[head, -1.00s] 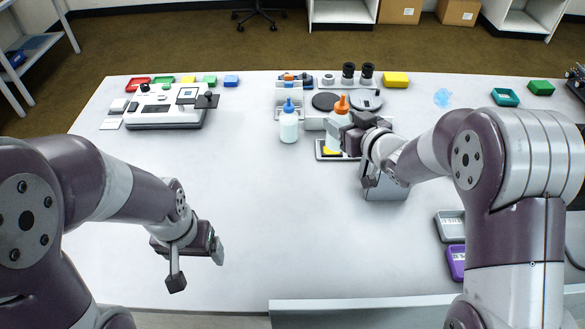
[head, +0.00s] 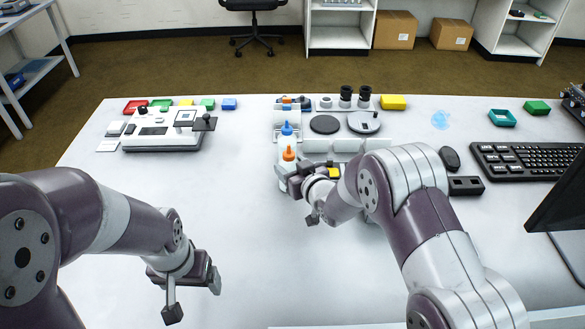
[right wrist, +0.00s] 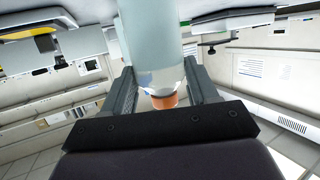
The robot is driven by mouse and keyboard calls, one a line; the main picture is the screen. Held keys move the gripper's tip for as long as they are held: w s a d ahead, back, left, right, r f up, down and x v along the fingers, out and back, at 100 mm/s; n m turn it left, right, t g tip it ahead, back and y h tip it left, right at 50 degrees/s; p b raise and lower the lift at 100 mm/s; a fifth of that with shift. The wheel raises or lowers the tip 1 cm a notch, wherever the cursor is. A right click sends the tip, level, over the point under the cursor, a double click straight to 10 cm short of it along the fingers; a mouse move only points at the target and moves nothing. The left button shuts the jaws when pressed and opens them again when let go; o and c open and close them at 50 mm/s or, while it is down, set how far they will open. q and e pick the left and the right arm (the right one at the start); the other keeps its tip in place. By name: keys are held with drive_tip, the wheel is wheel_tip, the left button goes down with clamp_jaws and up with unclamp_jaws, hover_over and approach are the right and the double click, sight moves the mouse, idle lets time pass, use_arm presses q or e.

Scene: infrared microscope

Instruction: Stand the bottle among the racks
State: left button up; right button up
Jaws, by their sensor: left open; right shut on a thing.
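A translucent bottle with an orange cap (head: 289,153) is held by my right gripper (head: 289,174). In the right wrist view its pale body (right wrist: 152,38) and cap (right wrist: 163,101) show between the two fingers. A second bottle with a blue cap (head: 287,129) stands just behind it and is partly hidden; I cannot tell whether they touch. Small coloured racks or boxes line the back left: red (head: 137,106), green (head: 161,105) and blue (head: 229,104). Yellow (head: 393,102), teal (head: 502,118) and green (head: 537,107) ones sit at right. My left gripper (head: 193,298) is open and empty over the front left.
A white instrument (head: 153,136) stands at left. The microscope parts (head: 346,119) stand behind my right gripper. A yellow item (head: 334,173) is beside that gripper. A keyboard (head: 525,160), mouse (head: 450,158) and monitor (head: 562,205) occupy the right. The centre-left table is clear.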

drive_tip(key=shift+s, duration=0.1)
drive_tip(key=shift+f, duration=0.1)
drive_tip(key=o, duration=1.4)
